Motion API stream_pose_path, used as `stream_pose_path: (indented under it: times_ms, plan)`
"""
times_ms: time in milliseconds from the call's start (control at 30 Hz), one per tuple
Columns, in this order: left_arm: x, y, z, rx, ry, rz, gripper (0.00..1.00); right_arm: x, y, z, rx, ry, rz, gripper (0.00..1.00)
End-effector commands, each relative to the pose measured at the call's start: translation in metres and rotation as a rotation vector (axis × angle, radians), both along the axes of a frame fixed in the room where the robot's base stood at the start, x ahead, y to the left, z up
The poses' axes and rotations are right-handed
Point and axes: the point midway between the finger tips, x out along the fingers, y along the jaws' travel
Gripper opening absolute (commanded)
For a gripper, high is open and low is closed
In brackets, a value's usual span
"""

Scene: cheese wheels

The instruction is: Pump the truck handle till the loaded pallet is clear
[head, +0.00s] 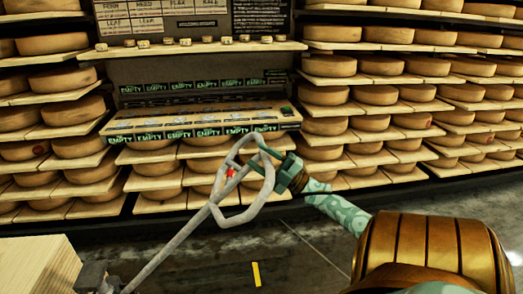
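The truck handle (220,207) is a grey shaft that rises from the lower left and ends in a closed loop with a small red lever (230,173). It leans up to the right. My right gripper (262,160), dark green, is at the upper right side of the loop and looks shut on its bar; the fingertips are small and partly hidden by it. My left gripper is not in view. A pale wooden block or box (35,265) shows at the lower left corner, perhaps part of the load. The pallet, the forks and their height off the floor are not visible.
Shelves with many cheese wheels (325,95) fill the back and both sides. A sloped board with EMPTY labels (200,120) stands in the middle, below a ledge (200,48) with small blocks. The dark floor in front has a yellow mark (256,274) and looks clear.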

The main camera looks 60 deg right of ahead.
Motion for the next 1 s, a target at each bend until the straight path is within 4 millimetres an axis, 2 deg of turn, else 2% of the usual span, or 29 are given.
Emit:
stream_pose_path:
  times_ms: [200,333,800,1000]
  plan:
    - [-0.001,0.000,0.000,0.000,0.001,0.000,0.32,-0.001,0.000,-0.001,0.000,0.001,0.000,0.45]
    - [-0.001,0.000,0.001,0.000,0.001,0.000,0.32,-0.012,-0.003,-0.008,-0.001,0.003,-0.002,0.45]
    - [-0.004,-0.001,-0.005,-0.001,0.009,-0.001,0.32,-0.112,-0.029,-0.067,0.001,0.005,-0.002,0.45]
    - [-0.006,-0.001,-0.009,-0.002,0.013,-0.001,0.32,-0.134,-0.035,-0.079,0.000,0.002,0.000,0.45]
